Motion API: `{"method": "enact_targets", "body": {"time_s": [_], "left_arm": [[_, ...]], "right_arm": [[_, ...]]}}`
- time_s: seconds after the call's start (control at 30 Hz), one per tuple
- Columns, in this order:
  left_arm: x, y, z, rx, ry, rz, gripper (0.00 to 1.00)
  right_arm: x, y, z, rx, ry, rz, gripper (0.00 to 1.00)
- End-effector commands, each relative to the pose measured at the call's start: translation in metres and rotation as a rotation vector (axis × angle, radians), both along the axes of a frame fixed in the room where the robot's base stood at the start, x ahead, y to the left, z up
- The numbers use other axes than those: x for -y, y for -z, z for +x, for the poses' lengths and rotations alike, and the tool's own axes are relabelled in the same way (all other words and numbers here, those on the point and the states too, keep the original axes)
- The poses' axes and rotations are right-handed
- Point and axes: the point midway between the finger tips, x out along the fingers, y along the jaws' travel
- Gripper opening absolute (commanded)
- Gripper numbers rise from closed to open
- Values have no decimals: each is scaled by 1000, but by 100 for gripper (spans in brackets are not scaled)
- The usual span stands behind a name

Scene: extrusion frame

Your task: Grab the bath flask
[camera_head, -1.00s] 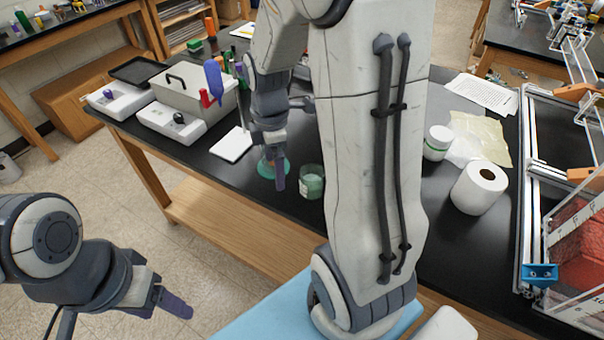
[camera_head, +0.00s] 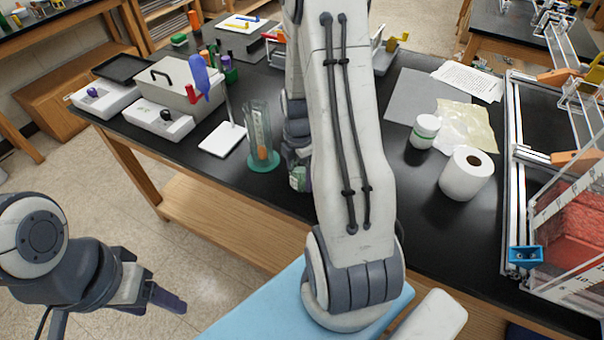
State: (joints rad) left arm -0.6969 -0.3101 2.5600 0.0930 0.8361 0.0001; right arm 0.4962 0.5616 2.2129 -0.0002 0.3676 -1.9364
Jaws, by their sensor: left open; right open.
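I cannot pick out the bath flask with certainty. A grey box with a black handle (camera_head: 190,85) stands on the black bench at the left, its inside hidden. A tall clear cylinder on a green base (camera_head: 262,158) stands upright near the bench's front edge. A small glass jar with greenish contents (camera_head: 297,179) shows partly beside it. My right gripper (camera_head: 304,166) is open just right of the cylinder, low by the jar, largely hidden by my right arm; contact cannot be told. My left gripper (camera_head: 168,297) is open and empty over the floor, off the bench.
Two white stirrer plates flank the box, one in front (camera_head: 158,120). A white stand base (camera_head: 222,140) lies near the cylinder. A white lidded jar (camera_head: 425,131), paper roll (camera_head: 466,174) and metal extrusion frame (camera_head: 512,180) stand at right. Bench between jar and roll is clear.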

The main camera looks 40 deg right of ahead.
Motion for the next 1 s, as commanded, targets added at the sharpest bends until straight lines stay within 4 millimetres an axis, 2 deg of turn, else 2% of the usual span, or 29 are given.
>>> {"method": "enact_targets", "body": {"time_s": [0.1,0.2,0.43,0.57,0.6,0.67,1.0], "left_arm": [[0,-4,0,0,0,0,64],[0,-4,0,0,0,0,64],[0,-4,0,0,0,0,64],[0,-4,0,0,0,0,64],[0,-4,0,0,0,0,64],[0,-4,0,0,0,0,64],[0,-3,0,0,0,0,64]], "right_arm": [[0,15,-1,-4,0,2,100],[0,21,0,-1,0,0,100],[0,22,0,1,1,0,100],[0,22,0,1,1,0,50],[0,22,0,1,1,0,35],[0,22,0,1,1,0,12],[0,20,0,2,1,-1,12]]}}
